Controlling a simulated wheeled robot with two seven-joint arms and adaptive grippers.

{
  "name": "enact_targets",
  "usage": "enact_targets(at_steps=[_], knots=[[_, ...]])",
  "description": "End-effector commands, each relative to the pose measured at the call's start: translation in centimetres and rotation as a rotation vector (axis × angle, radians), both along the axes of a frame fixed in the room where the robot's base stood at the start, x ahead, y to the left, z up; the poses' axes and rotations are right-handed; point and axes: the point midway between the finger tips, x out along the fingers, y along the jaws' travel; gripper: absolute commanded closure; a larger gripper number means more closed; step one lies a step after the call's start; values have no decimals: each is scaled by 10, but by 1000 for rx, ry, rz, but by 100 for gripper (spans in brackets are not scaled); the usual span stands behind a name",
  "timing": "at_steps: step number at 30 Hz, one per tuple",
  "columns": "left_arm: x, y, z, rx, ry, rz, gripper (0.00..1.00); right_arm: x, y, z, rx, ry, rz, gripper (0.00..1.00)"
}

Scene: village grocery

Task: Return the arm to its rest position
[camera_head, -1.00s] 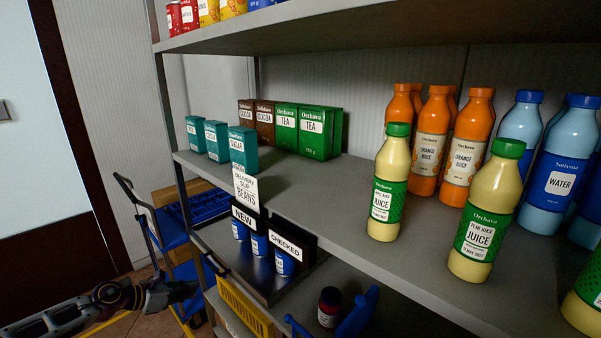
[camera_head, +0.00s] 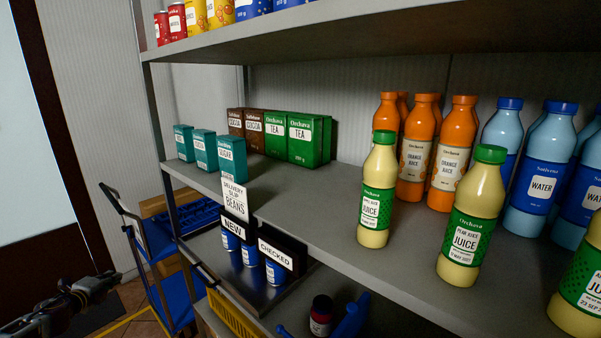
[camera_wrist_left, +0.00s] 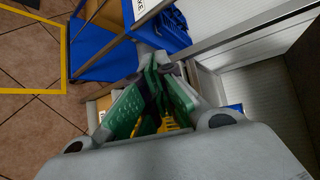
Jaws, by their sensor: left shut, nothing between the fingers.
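My left arm comes in at the lower left of the head view. Its gripper (camera_head: 98,284) is dark, partly in shadow, and stands in free air left of the shelf and the blue cart. In the left wrist view the gripper's green-padded fingers (camera_wrist_left: 160,62) come together at their tips. They are shut with nothing held. My right gripper is in neither view.
The grey shelf (camera_head: 310,222) holds juice, water, tea, cocoa and sugar. Lower down are a tray with cans and signs, a yellow crate (camera_head: 232,318) and a dark jar (camera_head: 321,314). A blue cart (camera_head: 170,300) stands beside the shelf. Tiled floor (camera_wrist_left: 30,120) is open at left.

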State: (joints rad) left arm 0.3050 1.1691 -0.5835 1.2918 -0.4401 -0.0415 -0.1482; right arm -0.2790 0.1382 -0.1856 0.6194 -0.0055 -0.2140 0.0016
Motion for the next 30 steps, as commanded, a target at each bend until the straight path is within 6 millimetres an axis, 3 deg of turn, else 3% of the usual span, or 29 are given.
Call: enact_targets(at_steps=[3,6,13,20,30], knots=[[-8,33,-34,-151,2,158,100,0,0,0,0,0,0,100],[-20,53,-67,-264,10,278,100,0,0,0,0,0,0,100],[-61,76,-155,-469,48,507,100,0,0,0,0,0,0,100],[-115,69,-246,-613,114,684,100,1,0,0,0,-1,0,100],[-204,24,-368,-768,232,877,100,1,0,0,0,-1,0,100]])
